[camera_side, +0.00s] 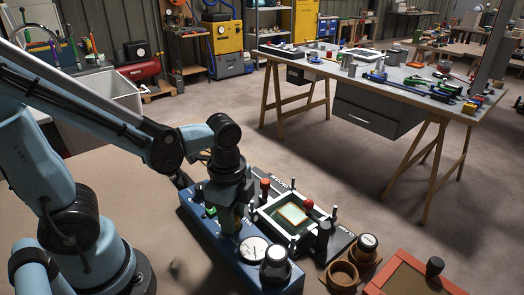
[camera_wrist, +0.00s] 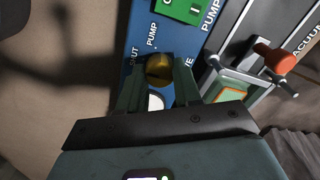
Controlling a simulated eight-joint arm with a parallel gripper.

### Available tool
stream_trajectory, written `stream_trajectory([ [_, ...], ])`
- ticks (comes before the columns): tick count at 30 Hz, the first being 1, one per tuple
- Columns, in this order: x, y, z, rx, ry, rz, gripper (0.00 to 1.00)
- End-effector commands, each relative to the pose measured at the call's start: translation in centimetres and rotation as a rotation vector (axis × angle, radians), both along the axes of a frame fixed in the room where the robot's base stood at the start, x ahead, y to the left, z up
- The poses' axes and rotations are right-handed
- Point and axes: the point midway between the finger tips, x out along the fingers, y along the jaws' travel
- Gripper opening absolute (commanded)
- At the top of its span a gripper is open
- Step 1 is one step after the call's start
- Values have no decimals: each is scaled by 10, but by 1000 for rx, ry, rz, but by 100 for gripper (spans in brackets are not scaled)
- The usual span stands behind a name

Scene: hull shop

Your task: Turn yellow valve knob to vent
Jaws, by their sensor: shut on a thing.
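The yellow valve knob (camera_wrist: 159,67) sits on the blue panel (camera_wrist: 139,40) in the wrist view. My gripper (camera_wrist: 158,82) has one finger on each side of it and is shut on it. White letters ending in "UT" show left of the knob, and "VE" shows to its right, the rest covered by my finger. I cannot tell which label the knob points at. In the side view my gripper (camera_side: 230,217) reaches down onto the blue box (camera_side: 200,222) and hides the knob.
A green switch (camera_wrist: 185,9) is above the knob. A clamp frame with a red-knobbed lever (camera_wrist: 274,57) is close on the right.

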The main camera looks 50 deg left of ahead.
Motion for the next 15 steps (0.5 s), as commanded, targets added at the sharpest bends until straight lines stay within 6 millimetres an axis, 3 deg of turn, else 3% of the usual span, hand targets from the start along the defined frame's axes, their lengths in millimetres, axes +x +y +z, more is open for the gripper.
stream_trajectory([
  [8, 0, 0, 0, 0, 1, 108, 3],
  [15, 0, 0, 0, 0, 1, 306, 3],
])
